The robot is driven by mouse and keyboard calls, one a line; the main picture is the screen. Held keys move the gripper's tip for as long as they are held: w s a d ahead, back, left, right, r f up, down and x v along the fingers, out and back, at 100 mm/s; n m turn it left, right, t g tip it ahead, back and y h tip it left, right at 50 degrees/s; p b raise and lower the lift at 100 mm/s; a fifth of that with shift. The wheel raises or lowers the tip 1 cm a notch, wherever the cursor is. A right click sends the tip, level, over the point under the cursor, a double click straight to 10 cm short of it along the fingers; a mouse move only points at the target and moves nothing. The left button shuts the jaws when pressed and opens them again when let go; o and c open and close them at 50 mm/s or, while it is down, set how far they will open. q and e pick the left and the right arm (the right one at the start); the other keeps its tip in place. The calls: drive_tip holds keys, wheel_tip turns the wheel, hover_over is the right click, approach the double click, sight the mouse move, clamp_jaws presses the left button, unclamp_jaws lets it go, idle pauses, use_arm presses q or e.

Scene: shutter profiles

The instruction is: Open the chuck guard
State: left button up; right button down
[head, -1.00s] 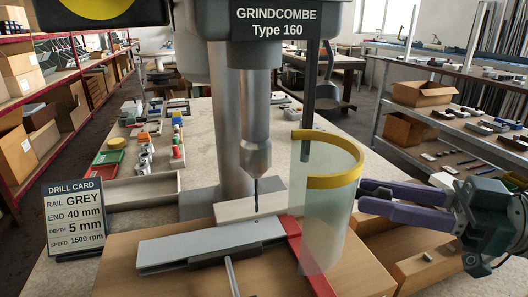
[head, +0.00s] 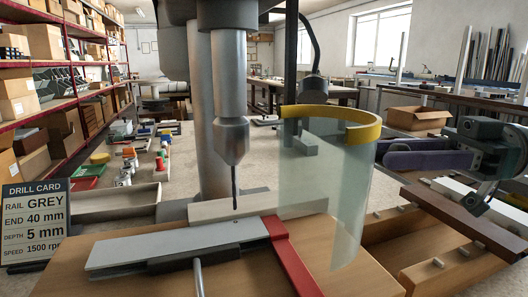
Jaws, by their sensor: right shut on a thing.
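The chuck guard (head: 340,190) is a clear, curved shield with a yellow rim (head: 362,132) on top. It stands to the right of the drill bit (head: 235,185) and chuck (head: 231,140), beside them rather than in front, so the bit is in plain sight. My right gripper (head: 388,153) comes in from the right, with its purple fingers closed at the guard's right edge just below the rim. The exact contact is partly hidden by the rim and wall. My left gripper is not in view.
A grey rail (head: 175,245) lies on the wooden board under the drill, beside a red bar (head: 290,255). A drill card (head: 36,222) stands at left. Wooden blocks (head: 455,262) and a dark brown bar (head: 460,222) lie right of the guard, below my right gripper.

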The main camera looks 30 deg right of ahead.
drive_tip(key=shift+f, duration=0.1)
drive_tip(key=c, duration=0.6)
unclamp_jaws()
drive_tip(key=shift+a, duration=0.1)
drive_tip(key=shift+o, duration=0.2)
drive_tip(key=b+v, duration=0.3)
drive_tip(key=v, duration=0.7)
